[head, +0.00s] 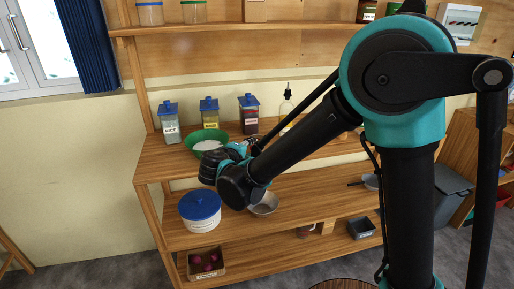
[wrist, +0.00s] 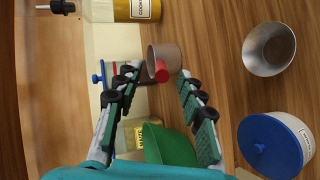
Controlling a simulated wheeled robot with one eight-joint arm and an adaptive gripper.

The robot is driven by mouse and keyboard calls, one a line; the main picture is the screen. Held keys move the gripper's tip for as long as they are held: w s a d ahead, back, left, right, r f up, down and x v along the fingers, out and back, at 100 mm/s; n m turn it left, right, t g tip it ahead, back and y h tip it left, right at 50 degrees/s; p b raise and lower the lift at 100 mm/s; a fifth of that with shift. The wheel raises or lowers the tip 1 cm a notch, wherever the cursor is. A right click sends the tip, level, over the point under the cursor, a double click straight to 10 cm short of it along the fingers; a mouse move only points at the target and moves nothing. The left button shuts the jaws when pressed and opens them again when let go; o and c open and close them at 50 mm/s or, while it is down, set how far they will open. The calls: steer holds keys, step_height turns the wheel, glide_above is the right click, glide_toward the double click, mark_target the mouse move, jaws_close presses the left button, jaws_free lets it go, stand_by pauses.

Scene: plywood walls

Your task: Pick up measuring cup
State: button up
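The measuring cup (wrist: 166,56) shows in the wrist view as a small grey metal cup with a red part, probably its handle, facing me. In the wrist view my gripper (wrist: 158,72) is open, with one finger on each side of the red part. I cannot tell whether either finger touches the cup. Nothing appears clamped. In the head view my gripper is mostly hidden behind my arm, near the green bowl (head: 209,147), and I cannot make out the cup there.
Blue-lidded jars (head: 168,123) stand at the back of the upper shelf, with an oil bottle (head: 286,108) to their right. A metal bowl (head: 263,204) and a blue-lidded tub (head: 200,212) sit on the shelf below. The green bowl is close to my fingers in the wrist view (wrist: 168,146).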

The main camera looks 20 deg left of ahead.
mark_target(258, 144)
steer(key=shift+a+x, duration=0.15)
steer(key=shift+x, duration=1.2)
steer(key=shift+a+x, duration=0.15)
steer(key=shift+x, duration=1.15)
steer(key=shift+f, duration=0.1)
steer(key=shift+c, duration=0.3)
jaws_close()
